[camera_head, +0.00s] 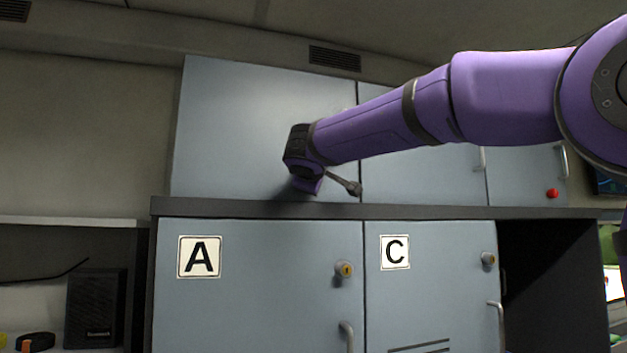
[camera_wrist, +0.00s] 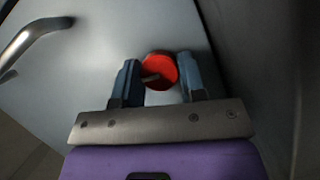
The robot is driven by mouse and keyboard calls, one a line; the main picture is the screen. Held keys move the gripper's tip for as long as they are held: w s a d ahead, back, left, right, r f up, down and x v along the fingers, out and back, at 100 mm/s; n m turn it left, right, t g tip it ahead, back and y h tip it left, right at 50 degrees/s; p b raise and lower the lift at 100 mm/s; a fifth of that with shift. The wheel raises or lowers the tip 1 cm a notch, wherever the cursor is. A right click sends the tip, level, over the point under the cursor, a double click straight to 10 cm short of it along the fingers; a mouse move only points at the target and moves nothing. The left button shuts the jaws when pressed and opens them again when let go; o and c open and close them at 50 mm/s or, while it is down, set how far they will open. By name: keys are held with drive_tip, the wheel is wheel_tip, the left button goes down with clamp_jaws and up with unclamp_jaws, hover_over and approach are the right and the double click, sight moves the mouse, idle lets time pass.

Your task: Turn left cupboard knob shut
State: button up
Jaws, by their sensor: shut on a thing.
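The red round knob (camera_wrist: 160,66) of the left cupboard sits between the two blue-grey fingers of my gripper (camera_wrist: 158,80) in the wrist view. My gripper is shut on it. A small grey piece shows across the knob's lower left. The large upper left cupboard door (camera_head: 240,120) is grey-blue and looks flush with its front in the head view. There my arm's end is low at its right part, and the knob and fingers are hidden.
A metal door handle (camera_wrist: 32,40) is at the upper left in the wrist view. A dark ledge (camera_head: 420,212) runs below the upper cupboards. Lower doors A (camera_head: 260,300) and C (camera_head: 430,290) have protruding locks. Another red knob (camera_head: 552,193) is on the upper right door.

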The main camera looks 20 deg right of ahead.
drive_tip(key=shift+n+t, duration=0.3)
drive_tip(key=shift+n, duration=0.5)
drive_tip(key=shift+h, duration=0.3)
drive_tip(key=o, duration=0.9)
drive_tip(key=v, duration=1)
drive_tip(key=shift+s+a, duration=0.15)
drive_tip(key=shift+s, duration=0.2)
drive_tip(key=shift+f, duration=0.15)
